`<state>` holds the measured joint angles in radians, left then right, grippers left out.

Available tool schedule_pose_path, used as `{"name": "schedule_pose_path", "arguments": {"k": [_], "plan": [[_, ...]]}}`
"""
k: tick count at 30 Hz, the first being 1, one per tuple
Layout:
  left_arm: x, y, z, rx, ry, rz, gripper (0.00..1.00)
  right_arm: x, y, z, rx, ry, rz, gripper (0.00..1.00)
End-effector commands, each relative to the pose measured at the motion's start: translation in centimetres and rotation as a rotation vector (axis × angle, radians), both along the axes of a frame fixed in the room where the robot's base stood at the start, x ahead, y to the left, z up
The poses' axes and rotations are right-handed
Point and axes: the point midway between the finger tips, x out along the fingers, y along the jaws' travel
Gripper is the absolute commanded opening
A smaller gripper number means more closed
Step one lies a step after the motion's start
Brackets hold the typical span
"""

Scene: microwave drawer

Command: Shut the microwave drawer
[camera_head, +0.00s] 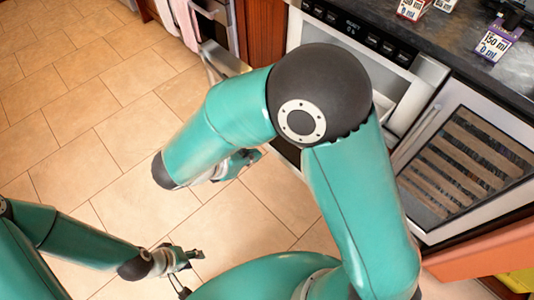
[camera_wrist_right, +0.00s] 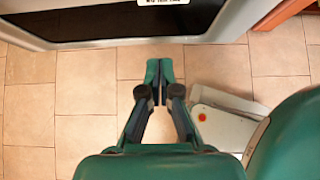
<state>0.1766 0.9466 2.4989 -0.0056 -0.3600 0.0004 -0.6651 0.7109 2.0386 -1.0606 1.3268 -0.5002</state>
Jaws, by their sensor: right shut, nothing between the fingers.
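The microwave drawer unit (camera_head: 365,35), steel with a dark control strip, is built in under the counter at the top. My right arm's elbow hides most of its front. A pale part beside the elbow looks like the drawer standing out, but I cannot tell how far. My right gripper (camera_head: 240,163) is over the floor, left of the unit. In the right wrist view its fingers (camera_wrist_right: 160,72) are together and empty, apart from the dark-panelled steel front (camera_wrist_right: 120,25) above them. My left gripper (camera_head: 190,262) is low at the left, empty, its fingers apart.
A slatted wine cooler (camera_head: 465,160) stands right of the unit. The dark counter (camera_head: 460,40) carries small labelled items. An oven (camera_head: 215,20) with towels and an open door or drawer (camera_head: 222,62) is at the top left. The tiled floor (camera_head: 80,110) is clear.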

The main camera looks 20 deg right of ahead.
Motion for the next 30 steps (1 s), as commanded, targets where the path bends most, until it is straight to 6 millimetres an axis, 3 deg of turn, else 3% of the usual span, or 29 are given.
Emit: {"name": "schedule_pose_path", "arguments": {"k": [5,17,24,30], "plan": [[0.0,0.0,-0.2,0.0,0.0,0.0,0.4,0.5,-1.4,-1.3,-0.006,0.002,0.001,0.0],[0.0,0.0,-1.0,0.0,0.0,0.0,0.4,2.4,-6.8,-6.8,-0.003,0.003,-0.002,0.0],[0.0,0.0,-0.7,0.0,0.0,0.0,0.4,3.5,-9.7,-6.5,-0.001,0.001,-0.001,0.0],[0.0,0.0,-0.7,0.0,0.0,0.0,0.4,3.8,-10.4,-6.5,-0.001,0.0,0.001,0.0]]}}
